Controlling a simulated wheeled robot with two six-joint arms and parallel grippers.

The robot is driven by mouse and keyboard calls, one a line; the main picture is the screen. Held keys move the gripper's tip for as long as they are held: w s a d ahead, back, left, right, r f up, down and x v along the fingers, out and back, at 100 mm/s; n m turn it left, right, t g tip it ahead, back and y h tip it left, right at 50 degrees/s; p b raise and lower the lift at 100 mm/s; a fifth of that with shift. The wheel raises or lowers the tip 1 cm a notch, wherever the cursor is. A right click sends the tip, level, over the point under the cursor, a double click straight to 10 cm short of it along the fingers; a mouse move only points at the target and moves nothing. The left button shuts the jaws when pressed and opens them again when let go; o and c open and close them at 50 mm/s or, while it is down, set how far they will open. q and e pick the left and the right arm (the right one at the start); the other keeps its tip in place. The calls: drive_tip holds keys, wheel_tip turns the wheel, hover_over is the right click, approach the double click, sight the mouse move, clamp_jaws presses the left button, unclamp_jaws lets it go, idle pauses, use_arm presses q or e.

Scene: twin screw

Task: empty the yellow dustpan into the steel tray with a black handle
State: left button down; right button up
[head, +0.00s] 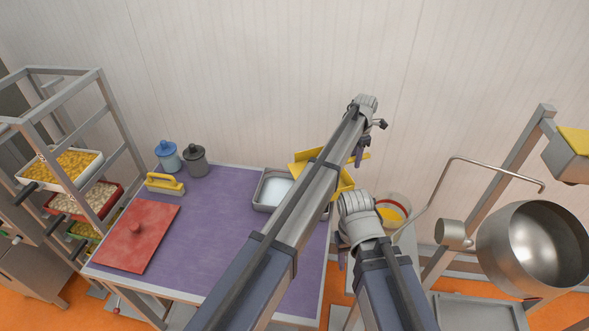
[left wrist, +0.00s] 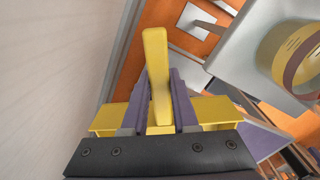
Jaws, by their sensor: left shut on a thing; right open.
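The yellow dustpan (head: 308,158) is up over the back right part of the purple table, partly hidden behind my left arm. My left gripper (head: 360,155) is shut on its handle; in the left wrist view the yellow handle (left wrist: 156,65) stands between the purple fingers (left wrist: 160,95). The pan's contents are not visible. A steel tray (head: 258,190) with a pale inside sits on the table, left of and below the dustpan. My arm covers its right side, and no black handle shows on it. My right gripper (head: 342,258) is open and empty, below and right of the tray.
A rack (head: 65,70) with food trays is at far left. A banded container (head: 405,205) and steel pot (head: 530,250) are right.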

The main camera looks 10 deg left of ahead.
idle(0.4)
use_arm(q)
wheel_tip(320, 180, up, 3)
drive_tip(key=p, duration=0.3)
drive_tip(key=shift+s+f, duration=0.1)
drive_tip(key=shift+f, duration=0.05)
idle(0.5)
